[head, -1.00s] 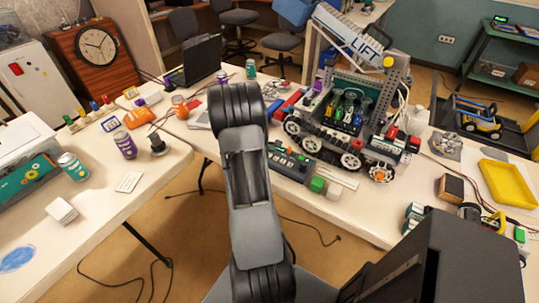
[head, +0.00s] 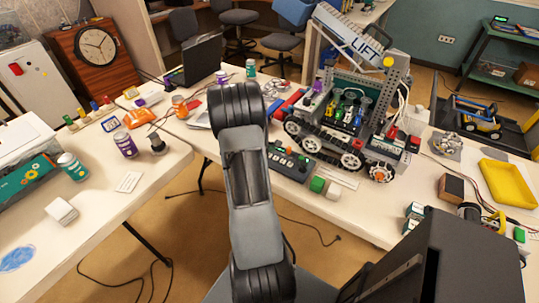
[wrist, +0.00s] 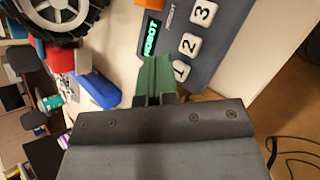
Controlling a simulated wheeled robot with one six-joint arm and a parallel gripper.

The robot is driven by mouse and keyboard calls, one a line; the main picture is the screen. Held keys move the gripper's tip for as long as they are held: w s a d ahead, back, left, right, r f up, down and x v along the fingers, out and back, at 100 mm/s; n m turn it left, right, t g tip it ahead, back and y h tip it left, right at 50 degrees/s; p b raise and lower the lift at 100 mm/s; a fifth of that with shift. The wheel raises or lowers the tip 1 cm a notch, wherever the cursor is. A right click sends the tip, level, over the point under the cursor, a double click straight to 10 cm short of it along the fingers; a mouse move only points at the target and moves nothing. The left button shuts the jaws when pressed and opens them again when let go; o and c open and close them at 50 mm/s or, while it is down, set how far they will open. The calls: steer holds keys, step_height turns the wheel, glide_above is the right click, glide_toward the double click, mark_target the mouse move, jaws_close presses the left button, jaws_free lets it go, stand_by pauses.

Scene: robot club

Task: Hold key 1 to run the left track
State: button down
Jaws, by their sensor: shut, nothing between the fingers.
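The grey control box (wrist: 222,30) fills the top right of the wrist view. It has a lit green display (wrist: 152,38) and white numbered keys. Key 1 (wrist: 182,70) is partly hidden beside my gripper (wrist: 155,62), which is shut and empty with its greenish fingertips over the box's edge. I cannot tell whether they touch the key. In the head view the control box (head: 291,161) lies on the table in front of the tracked robot (head: 345,115). One of its wheels (wrist: 58,14) shows in the wrist view. My gripper is hidden behind my arm in the head view.
A blue block (wrist: 97,88) and a red block (wrist: 59,57) lie near the fingers. A yellow tray (head: 508,184) is at the far right.

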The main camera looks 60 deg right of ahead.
steer(key=shift+f, duration=0.25)
steer(key=shift+f+b, duration=0.2)
steer(key=shift+b, duration=0.35)
steer(key=shift+s+a+f+b, duration=0.1)
steer(key=shift+a+f+b, duration=0.05)
steer(key=shift+f+b, duration=0.25)
steer(key=shift+s+a+f+b, duration=0.1)
steer(key=shift+f+b, duration=0.3)
stand_by(0.5)
steer(key=shift+w, duration=0.15)
stand_by(1.2)
stand_by(1.7)
steer(key=shift+r, duration=0.1)
steer(key=shift+d+r+p, duration=0.25)
steer(key=shift+r+p, duration=0.35)
steer(key=shift+r, duration=0.4)
